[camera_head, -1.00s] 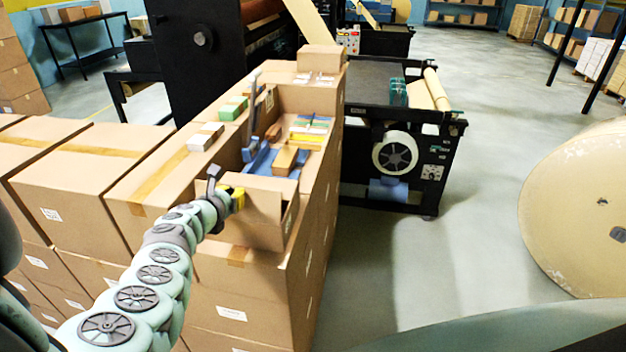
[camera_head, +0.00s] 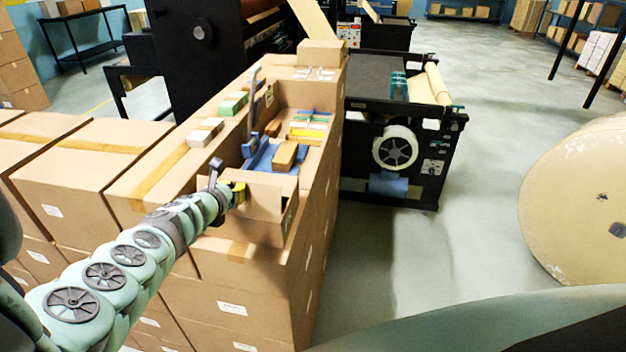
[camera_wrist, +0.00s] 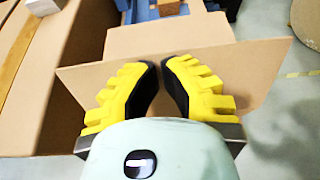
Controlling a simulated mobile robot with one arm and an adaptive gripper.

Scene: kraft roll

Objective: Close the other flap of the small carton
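The small brown carton (camera_head: 268,222) sits at the near end of the stacked boxes, in front of a blue tray. In the wrist view, one of its flaps (camera_wrist: 245,66) stands tilted up right in front of my fingers. Another cardboard panel (camera_wrist: 170,36) lies beyond it; I cannot tell whether it is the other flap lying closed. My gripper (camera_wrist: 157,66) has yellow fingers with black pads, their tips drawn close together with nothing seen between them. In the head view, my gripper (camera_head: 240,192) is at the carton's left side. Whether the fingers touch the flap is unclear.
Behind the carton are the blue tray (camera_head: 262,160) and several small boxes and coloured items. Large taped cartons (camera_head: 90,170) fill the left. A black machine (camera_head: 410,150) stands right of the stack. A big paper roll (camera_head: 580,200) is at far right, with open floor between.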

